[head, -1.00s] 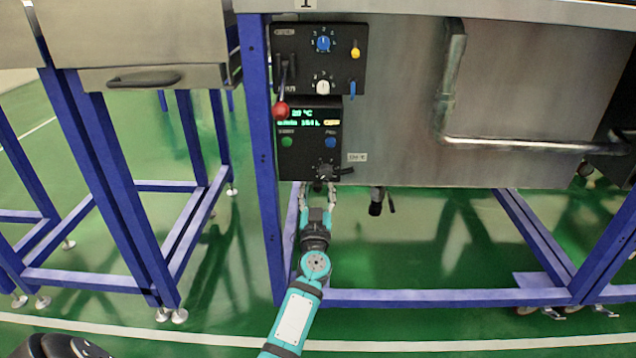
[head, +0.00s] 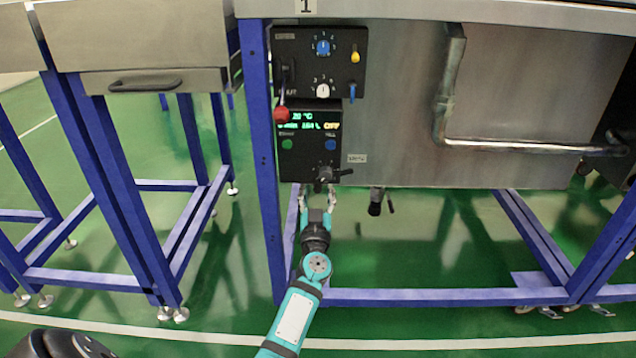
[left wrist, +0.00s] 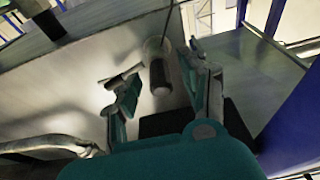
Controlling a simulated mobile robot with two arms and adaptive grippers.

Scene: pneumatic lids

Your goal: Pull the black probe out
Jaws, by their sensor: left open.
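The black probe, a dark cylinder with a paler collar, shows in the left wrist view (left wrist: 160,76), standing out from a metal surface. My left gripper (left wrist: 163,80) is open, with one finger on each side of the cylinder. Whether the fingers touch it cannot be told. In the head view my left gripper (head: 318,192) points up just under the lower edge of the black control panel (head: 309,164). There the probe is small and mostly hidden between the fingers. My right gripper is not in view.
A black handled fitting (head: 376,204) hangs under the steel tank (head: 420,165), right of my gripper. A blue frame leg (head: 259,170) stands close on the left. A red-knobbed lever (head: 282,114) juts from the panel. The green floor below is mostly clear.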

